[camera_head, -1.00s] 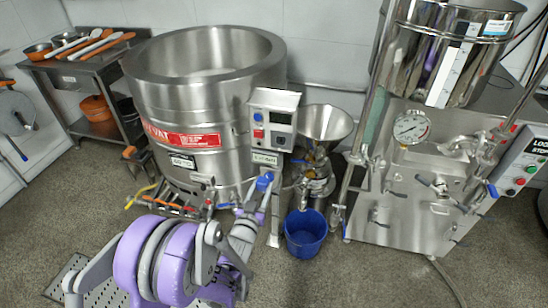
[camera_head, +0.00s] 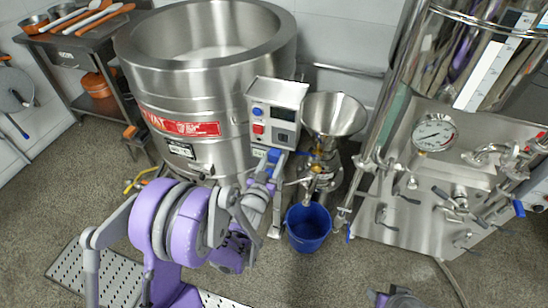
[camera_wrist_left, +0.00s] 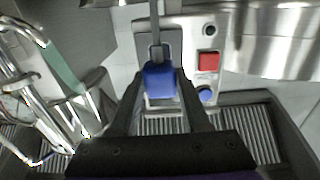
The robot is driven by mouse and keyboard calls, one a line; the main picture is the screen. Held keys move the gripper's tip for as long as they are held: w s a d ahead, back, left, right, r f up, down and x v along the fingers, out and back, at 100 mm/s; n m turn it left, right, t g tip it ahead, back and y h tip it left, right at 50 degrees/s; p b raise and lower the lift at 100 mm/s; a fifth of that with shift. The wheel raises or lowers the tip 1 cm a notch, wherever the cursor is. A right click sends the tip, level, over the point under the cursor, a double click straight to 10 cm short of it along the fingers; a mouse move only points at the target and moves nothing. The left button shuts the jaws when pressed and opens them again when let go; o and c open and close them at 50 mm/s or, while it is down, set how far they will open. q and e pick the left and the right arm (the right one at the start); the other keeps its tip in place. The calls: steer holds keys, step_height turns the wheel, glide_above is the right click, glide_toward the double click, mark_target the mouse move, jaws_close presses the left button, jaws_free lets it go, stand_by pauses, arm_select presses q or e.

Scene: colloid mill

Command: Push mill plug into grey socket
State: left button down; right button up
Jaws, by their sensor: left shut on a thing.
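My left gripper (camera_head: 268,168) is shut on the blue mill plug (camera_wrist_left: 160,80), held between its two dark fingers. In the head view the plug (camera_head: 273,155) shows small and blue just below the front of the mill's control box (camera_head: 277,92). In the left wrist view the plug overlaps a pale square frame (camera_wrist_left: 163,101) on the box's panel, beside the buttons. The plug hides most of what lies behind it, so the grey socket is not clearly visible. Whether the plug touches the panel cannot be told. A grey cord (camera_wrist_left: 155,20) runs from the plug.
The panel has a red button (camera_head: 258,128). A large steel vat (camera_head: 205,95) stands behind left. A steel funnel (camera_head: 334,113) and blue bucket (camera_head: 308,228) are to the right, then a machine with a gauge (camera_head: 435,132). Part of my right arm shows at the bottom edge.

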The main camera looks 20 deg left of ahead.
mark_target(273, 160)
arm_select(q)
steer(key=shift+w, duration=0.3)
steer(key=shift+w+p, duration=0.5)
steer(key=shift+w, duration=0.45)
steer(key=shift+w+d+p, duration=0.1)
steer(key=shift+w+p, duration=0.5)
steer(key=shift+w, duration=1.2)
steer(key=shift+f+b, duration=0.1)
steer(key=shift+b, duration=0.65)
steer(key=shift+w, duration=0.5)
steer(key=shift+c, duration=1.4)
jaws_free()
steer(key=s+b, duration=0.1)
steer(key=s, duration=0.9)
steer(key=shift+s+b, duration=0.35)
steer(key=shift+s, duration=0.05)
